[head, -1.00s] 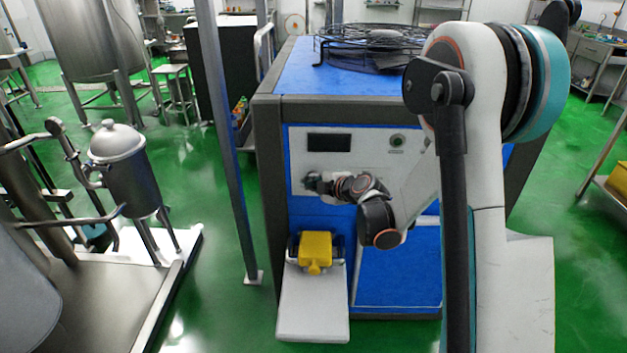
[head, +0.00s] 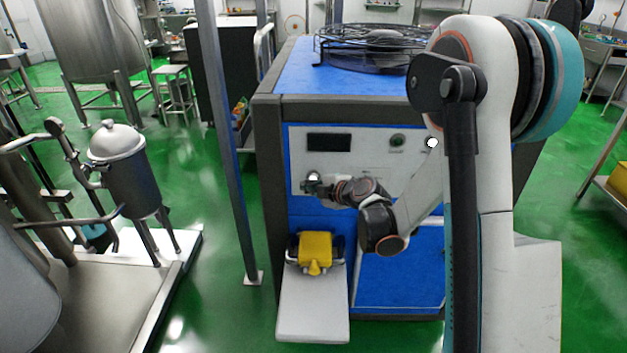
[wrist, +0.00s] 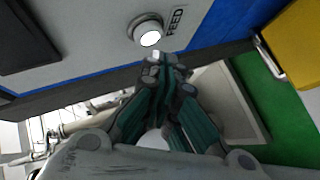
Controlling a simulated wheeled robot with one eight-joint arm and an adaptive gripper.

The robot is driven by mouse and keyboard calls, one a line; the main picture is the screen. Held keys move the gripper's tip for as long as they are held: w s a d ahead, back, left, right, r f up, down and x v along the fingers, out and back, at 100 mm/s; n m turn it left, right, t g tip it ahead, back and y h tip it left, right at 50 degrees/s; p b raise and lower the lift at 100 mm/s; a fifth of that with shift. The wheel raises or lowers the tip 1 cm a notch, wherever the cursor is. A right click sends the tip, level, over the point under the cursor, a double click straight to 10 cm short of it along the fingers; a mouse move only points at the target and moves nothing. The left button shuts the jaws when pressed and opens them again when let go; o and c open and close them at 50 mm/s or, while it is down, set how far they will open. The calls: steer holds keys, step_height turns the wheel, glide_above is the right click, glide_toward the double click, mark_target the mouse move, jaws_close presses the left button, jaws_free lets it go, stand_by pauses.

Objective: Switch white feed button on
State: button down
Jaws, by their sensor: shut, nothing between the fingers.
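The white feed button (wrist: 150,38) glows bright white in its round metal ring on the grey panel, beside the printed word FEED (wrist: 175,20). In the head view the lit button (head: 314,176) shows just above my gripper (head: 316,187), at the panel's left side. In the wrist view my gripper (wrist: 165,62) has its dark green fingers closed together and empty. Its tips are just below the button in the picture; I cannot tell whether they touch it.
The blue and grey machine has a dark display (head: 329,142), a green round button (head: 397,140) and a bright white round light (head: 432,142) at the panel's right. A yellow part (head: 315,250) sits below over a pale chute (head: 312,305). A post (head: 225,140) stands left.

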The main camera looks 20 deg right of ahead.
steer(key=s+a+b, duration=0.1)
steer(key=s+a, duration=0.1)
steer(key=s, duration=0.3)
steer(key=shift+s, duration=0.35)
steer(key=shift+d, duration=0.1)
